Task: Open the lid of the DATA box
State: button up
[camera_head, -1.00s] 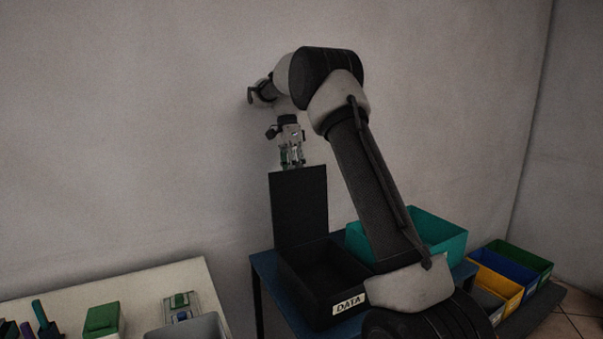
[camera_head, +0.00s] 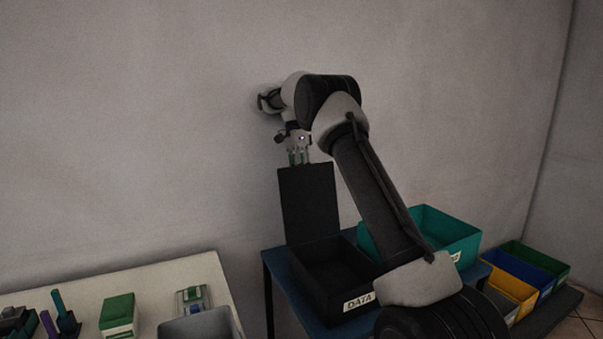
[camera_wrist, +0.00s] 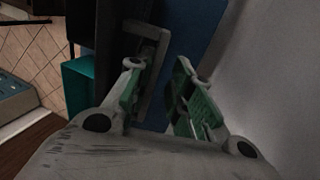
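The DATA box (camera_head: 336,285) is a black bin with a white DATA label (camera_head: 359,301) on its front, standing on a blue table. Its black lid (camera_head: 309,205) stands up at the back of the box, so the inside shows in the head view. My gripper (camera_head: 299,158) is at the lid's top edge, its fingertips partly hidden behind the lid. In the wrist view my gripper (camera_wrist: 158,64) has its green-padded fingers apart. A grey loop handle (camera_wrist: 160,50) lies by the left finger and reaches into the gap; I cannot tell whether they touch.
A teal bin (camera_head: 443,232) stands right of the DATA box, partly behind my arm. Yellow, blue (camera_head: 523,268) and green bins are further right. A pale table (camera_head: 160,285) with small items is at left. The wall is close behind the lid.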

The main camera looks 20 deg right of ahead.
jog(key=o, duration=0.4)
jog(key=shift+w+f, duration=0.15)
jog(key=shift+w, duration=0.4)
notch_tip(320, 180, up, 10)
jog(key=shift+r, duration=0.1)
jog(key=shift+s, duration=0.1)
